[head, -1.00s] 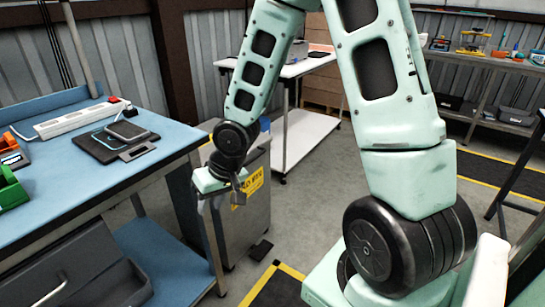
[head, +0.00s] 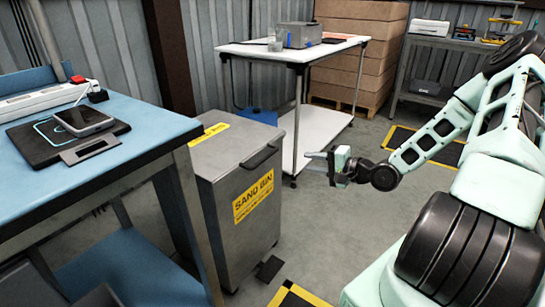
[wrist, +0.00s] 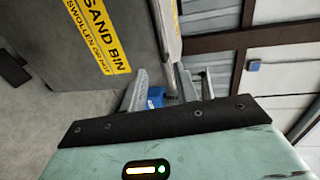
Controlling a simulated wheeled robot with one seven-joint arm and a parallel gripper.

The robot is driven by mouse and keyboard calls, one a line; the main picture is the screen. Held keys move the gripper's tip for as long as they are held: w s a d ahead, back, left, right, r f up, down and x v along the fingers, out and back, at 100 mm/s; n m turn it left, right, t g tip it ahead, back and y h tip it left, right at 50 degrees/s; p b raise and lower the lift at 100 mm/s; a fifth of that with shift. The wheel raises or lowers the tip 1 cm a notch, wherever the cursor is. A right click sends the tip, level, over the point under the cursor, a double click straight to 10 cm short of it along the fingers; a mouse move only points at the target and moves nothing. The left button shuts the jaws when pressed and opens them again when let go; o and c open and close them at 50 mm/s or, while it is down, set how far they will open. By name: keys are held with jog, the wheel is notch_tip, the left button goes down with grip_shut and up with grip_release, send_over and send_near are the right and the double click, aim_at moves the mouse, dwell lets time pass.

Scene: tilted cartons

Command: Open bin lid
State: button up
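The grey metal sand bin (head: 238,215) stands beside the blue workbench, with a yellow "SAND BIN" label on its front. Its lid (head: 225,148) is down, with a dark handle (head: 261,152) along the right edge. My gripper (head: 310,163) is to the right of the bin, apart from it, at about lid height in the picture. Its fingers are spread and hold nothing. In the wrist view the bin (wrist: 75,45) is at upper left with its label turned sideways, and the fingers of my gripper (wrist: 172,85) show apart.
The blue workbench (head: 150,150) is close on the bin's left, with a phone (head: 83,120) on a dark pad. A white-topped table (head: 260,50) stands behind the bin. A dark pedal-like piece (head: 270,268) is at the bin's foot.

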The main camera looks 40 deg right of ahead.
aim_at(270, 155)
jog(key=b+x, duration=0.3)
jog(key=x, duration=1.3)
jog(key=shift+w+a+f, duration=0.15)
jog(key=shift+w, duration=0.05)
grip_shut()
